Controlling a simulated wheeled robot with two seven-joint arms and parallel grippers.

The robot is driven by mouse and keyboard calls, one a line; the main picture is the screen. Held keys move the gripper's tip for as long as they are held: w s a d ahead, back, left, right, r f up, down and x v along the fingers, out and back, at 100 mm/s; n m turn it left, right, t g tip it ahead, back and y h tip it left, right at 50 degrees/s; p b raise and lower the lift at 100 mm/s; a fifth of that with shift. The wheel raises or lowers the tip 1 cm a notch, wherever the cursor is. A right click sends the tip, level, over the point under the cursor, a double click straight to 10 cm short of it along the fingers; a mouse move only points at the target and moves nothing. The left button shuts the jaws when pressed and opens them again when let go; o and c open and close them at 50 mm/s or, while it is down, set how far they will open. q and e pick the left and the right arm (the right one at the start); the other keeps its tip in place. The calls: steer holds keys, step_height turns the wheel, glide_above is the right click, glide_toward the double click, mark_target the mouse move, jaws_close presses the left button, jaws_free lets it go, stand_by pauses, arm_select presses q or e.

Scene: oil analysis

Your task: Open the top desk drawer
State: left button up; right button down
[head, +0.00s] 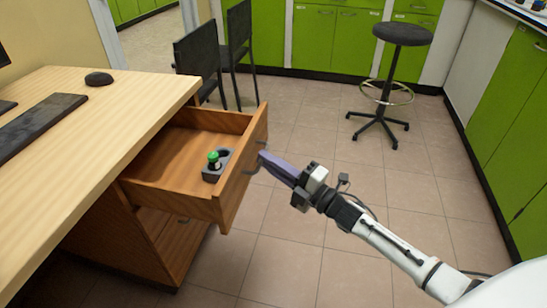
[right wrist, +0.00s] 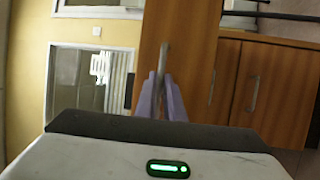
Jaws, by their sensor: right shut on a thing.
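The top desk drawer (head: 175,163) is pulled well out from under the desk top in the head view, and its inside shows. A small grey holder (head: 224,175) with a green-capped bottle (head: 213,160) stands inside it near the front. My right gripper (head: 264,158) is at the drawer front, its purple fingers shut on the metal handle (head: 253,166). In the right wrist view the fingers (right wrist: 161,100) close around the handle (right wrist: 163,62), which stands out from the wooden drawer front. My left gripper is not in view.
The wooden desk (head: 110,110) carries a black mouse (head: 99,78) and a keyboard (head: 36,126). Two dark chairs (head: 197,55) stand behind the drawer. A round stool (head: 402,34) stands farther back. Green cabinets (head: 325,42) line the wall. The tiled floor (head: 315,120) around the drawer front is clear.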

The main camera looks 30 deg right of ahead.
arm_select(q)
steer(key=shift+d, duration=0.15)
arm_select(e)
steer(key=shift+s+d, duration=0.15)
steer(key=shift+s, duration=0.05)
steer(key=c, duration=1.9)
jaws_free()
steer(key=shift+o, duration=0.2)
steer(key=shift+s+d, duration=0.1)
arm_select(q)
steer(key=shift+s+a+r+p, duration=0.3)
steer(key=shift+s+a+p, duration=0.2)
steer(key=shift+p, duration=0.25)
arm_select(e)
steer(key=v, duration=1)
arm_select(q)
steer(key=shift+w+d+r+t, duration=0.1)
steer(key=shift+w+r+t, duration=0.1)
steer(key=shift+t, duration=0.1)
arm_select(e)
steer(key=shift+f, duration=0.1)
